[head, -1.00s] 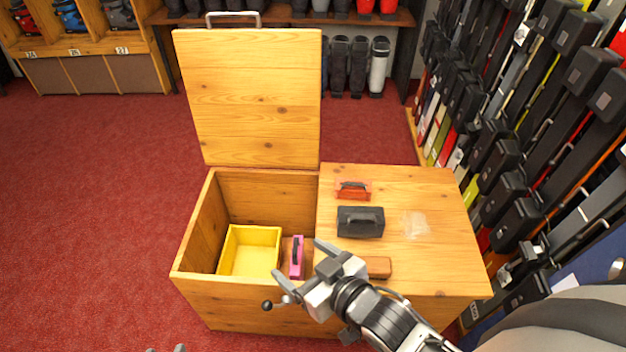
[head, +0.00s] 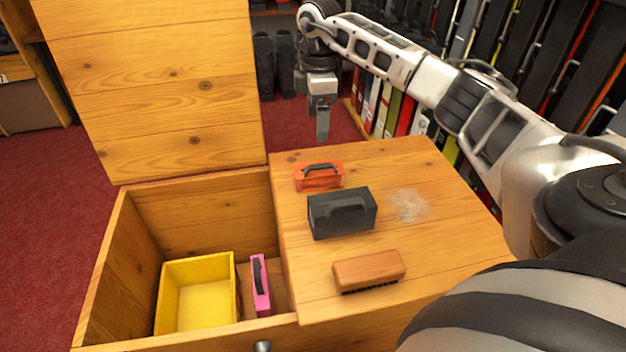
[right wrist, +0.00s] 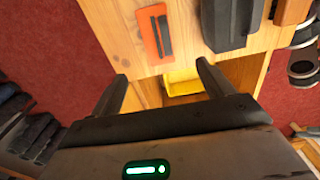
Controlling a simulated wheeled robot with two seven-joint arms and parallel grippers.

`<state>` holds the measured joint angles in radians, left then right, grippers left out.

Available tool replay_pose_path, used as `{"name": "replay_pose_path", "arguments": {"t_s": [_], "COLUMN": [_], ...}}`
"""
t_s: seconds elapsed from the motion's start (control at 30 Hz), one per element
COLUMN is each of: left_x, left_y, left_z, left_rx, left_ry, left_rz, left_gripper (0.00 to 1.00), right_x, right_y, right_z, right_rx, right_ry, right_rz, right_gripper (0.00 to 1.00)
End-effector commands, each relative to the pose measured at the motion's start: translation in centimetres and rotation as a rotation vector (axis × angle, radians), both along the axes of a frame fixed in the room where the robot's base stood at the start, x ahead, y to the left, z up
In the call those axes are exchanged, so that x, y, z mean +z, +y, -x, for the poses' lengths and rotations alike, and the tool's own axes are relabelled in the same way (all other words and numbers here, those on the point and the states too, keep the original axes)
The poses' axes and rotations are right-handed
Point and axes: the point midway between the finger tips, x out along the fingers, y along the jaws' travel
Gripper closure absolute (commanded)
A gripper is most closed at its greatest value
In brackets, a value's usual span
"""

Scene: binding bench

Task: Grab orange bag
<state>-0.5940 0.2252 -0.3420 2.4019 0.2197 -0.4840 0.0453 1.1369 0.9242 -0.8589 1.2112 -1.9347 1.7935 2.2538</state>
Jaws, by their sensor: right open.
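The orange bag (head: 319,177), a small block shape with a dark handle on top, sits on the bench's wooden top near its far left corner. In the right wrist view the orange bag (right wrist: 150,38) lies beyond the fingertips, apart from them. My right gripper (head: 322,138) points down just behind the bag, above or past the far edge of the top; its height is hard to tell. In the right wrist view its two fingers (right wrist: 162,70) are spread with nothing between them. My left gripper is out of view.
A black case (head: 342,212) stands close in front of the orange bag, and a brown brush (head: 369,271) lies nearer. The open bin at left holds a yellow tray (head: 197,259) and a pink case (head: 260,285). Its raised lid (head: 155,90) stands left of my gripper.

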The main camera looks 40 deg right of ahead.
Motion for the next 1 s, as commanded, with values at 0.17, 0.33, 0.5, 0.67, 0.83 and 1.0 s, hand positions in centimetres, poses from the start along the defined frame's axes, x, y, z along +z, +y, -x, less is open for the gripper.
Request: {"name": "replay_pose_path", "arguments": {"t_s": [0.17, 0.33, 0.5, 0.67, 0.83, 1.0], "left_x": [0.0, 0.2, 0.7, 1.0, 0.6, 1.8], "left_y": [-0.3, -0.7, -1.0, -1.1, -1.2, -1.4], "left_z": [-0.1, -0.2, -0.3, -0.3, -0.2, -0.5], "left_rx": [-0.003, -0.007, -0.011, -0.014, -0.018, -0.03], "left_ry": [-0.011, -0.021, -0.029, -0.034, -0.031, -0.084], "left_rz": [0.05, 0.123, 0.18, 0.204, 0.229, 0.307], "left_gripper": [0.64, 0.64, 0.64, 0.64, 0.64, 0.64], "right_x": [-3.0, -6.8, -9.5, -10.4, -11.7, -14.5], "right_y": [-0.5, -0.4, -0.4, -0.4, -0.5, -0.7], "right_z": [0.3, 0.2, 0.2, 0.1, 0.1, 0.0], "right_rx": [-0.023, -0.019, -0.017, -0.017, -0.017, -0.016], "right_ry": [0.013, 0.011, 0.009, 0.006, 0.007, 0.007], "right_rz": [0.016, 0.014, 0.012, 0.012, 0.012, 0.012], "right_gripper": [0.2, 0.2, 0.2, 0.2, 0.2, 0.2]}}
